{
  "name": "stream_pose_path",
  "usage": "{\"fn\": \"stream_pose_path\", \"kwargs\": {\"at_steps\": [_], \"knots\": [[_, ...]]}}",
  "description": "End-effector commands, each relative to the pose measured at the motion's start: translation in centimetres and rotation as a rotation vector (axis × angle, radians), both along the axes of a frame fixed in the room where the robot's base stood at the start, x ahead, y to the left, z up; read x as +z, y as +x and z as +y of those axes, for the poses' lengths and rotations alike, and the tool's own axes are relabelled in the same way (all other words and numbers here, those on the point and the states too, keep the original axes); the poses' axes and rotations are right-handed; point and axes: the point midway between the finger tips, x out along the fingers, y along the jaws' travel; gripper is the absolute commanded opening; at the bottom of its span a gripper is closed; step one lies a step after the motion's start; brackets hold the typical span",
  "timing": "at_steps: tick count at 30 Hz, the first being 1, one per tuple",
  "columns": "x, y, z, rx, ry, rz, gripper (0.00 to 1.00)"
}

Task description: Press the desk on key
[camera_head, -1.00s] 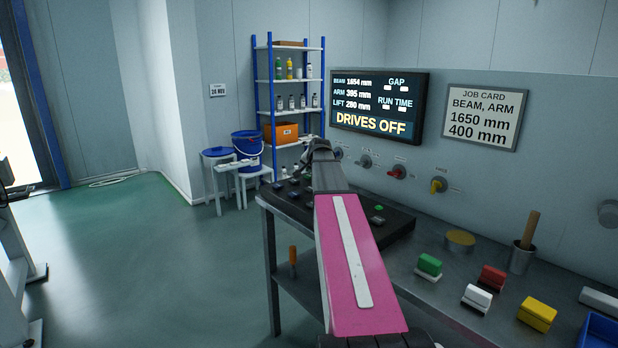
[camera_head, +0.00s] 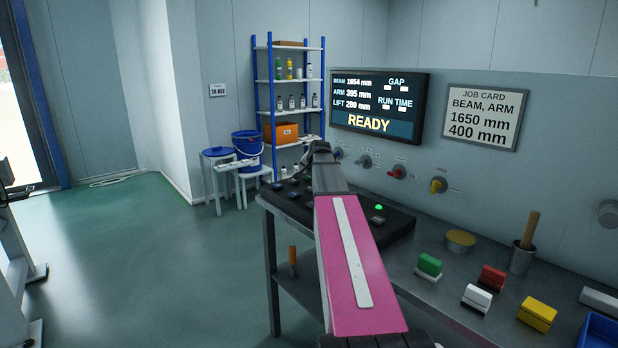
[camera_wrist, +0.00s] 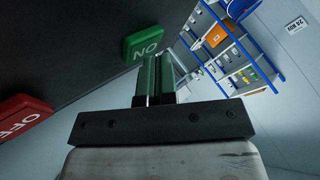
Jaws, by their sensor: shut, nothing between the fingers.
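The green ON key (camera_wrist: 143,42) stands on the dark desk panel in the wrist view, with its lettering upside down. The red OFF key (camera_wrist: 22,116) is to its left. My gripper (camera_wrist: 159,58) is shut and empty, its tips close by the ON key's lower right edge; I cannot tell whether they touch it. In the head view the black control desk (camera_head: 398,222) is partly hidden behind my pink arm, and the keys at my gripper are hidden. A small green lamp (camera_head: 379,208) is lit on the desk. The wall display (camera_head: 378,105) reads READY.
The bench (camera_head: 415,278) carries green, white, red and yellow blocks (camera_head: 537,314), a cup with a wooden handle (camera_head: 522,258) and a blue bin (camera_head: 600,332). Knobs line the wall behind. A job card (camera_head: 485,117) reads 1650 mm and 400 mm. Open floor lies left.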

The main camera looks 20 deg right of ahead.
Motion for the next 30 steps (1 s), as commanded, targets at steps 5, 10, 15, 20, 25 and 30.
{"fn": "stream_pose_path", "kwargs": {"at_steps": [5,10,15,20,25,30], "knots": [[0.0,0.0,0.0,0.001,0.001,0.001,0.00],[0.1,0.0,0.0,0.001,0.001,0.001,0.00],[0.7,0.0,0.0,0.001,0.001,0.001,0.00],[1.5,0.0,0.0,0.000,0.000,0.000,0.00],[1.7,0.0,0.0,0.000,0.000,0.001,0.00],[1.7,0.0,0.0,0.000,0.000,0.000,0.00]]}}
